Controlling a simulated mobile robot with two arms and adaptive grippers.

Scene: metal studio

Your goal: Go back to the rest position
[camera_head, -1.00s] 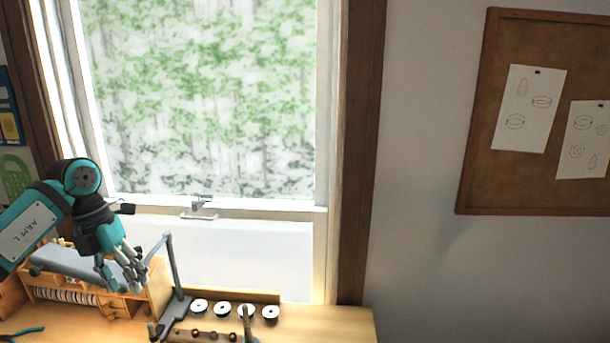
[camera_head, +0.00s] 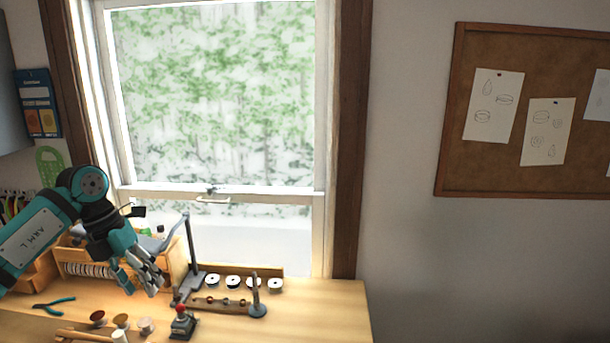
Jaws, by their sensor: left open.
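My left gripper (camera_head: 140,286) hangs over the left part of the workbench, at the end of my teal and black left arm coming in from the left. Its fingers are spread and point down, with nothing between them. It is in front of the wooden organizer (camera_head: 180,262), which it partly hides. My right gripper is not in the view.
The workbench (camera_head: 330,312) carries pliers (camera_head: 54,305), a small red-topped tool (camera_head: 182,322), a dark upright stand (camera_head: 188,250), a row of spools (camera_head: 233,282) and a grey post (camera_head: 256,297). Its right end is clear. A window and a corkboard (camera_head: 448,120) are behind.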

